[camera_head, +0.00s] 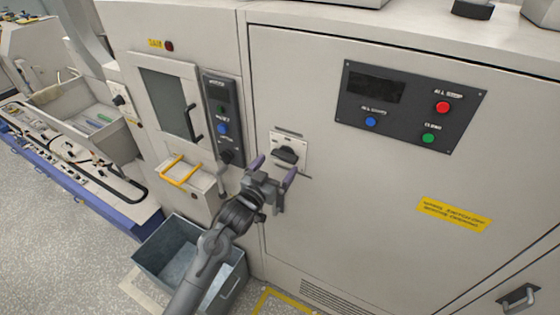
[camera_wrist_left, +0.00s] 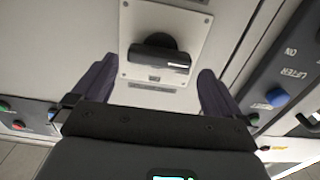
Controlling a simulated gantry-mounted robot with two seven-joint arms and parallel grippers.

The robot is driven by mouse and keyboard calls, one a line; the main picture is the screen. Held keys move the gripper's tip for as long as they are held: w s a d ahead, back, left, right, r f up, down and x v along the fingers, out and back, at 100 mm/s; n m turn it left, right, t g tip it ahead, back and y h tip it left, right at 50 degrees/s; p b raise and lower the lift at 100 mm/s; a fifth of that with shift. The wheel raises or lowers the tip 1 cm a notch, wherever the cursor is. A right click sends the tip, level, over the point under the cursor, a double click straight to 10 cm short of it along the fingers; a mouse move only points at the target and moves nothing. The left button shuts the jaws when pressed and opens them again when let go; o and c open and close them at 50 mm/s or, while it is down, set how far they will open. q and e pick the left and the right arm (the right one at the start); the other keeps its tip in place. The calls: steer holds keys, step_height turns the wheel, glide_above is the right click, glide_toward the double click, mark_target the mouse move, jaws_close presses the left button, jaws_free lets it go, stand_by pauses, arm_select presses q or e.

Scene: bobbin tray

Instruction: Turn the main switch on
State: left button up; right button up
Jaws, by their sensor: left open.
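The main switch (camera_head: 286,154) is a black rotary knob on a light square plate (camera_head: 299,142) on the grey cabinet front. In the left wrist view the knob (camera_wrist_left: 158,58) lies crosswise over its round black base. My left gripper (camera_head: 272,168) is just in front of the switch and slightly below it in the head view. Its two purple fingers are apart, with nothing between them. In the left wrist view the knob shows beyond the open fingertips (camera_wrist_left: 152,82), between them and apart from both. My right gripper is not in view.
A dark panel (camera_head: 463,129) with red, green and blue buttons is on the cabinet at right. A narrow button panel (camera_head: 212,88) and an orange handle (camera_head: 172,166) are left of the switch. A grey bin (camera_head: 159,275) stands on the floor below.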

mark_target(282, 159)
arm_select(q)
steer(key=shift+x, duration=1.55)
steer(key=shift+c, duration=0.5)
steer(key=c, duration=0.7)
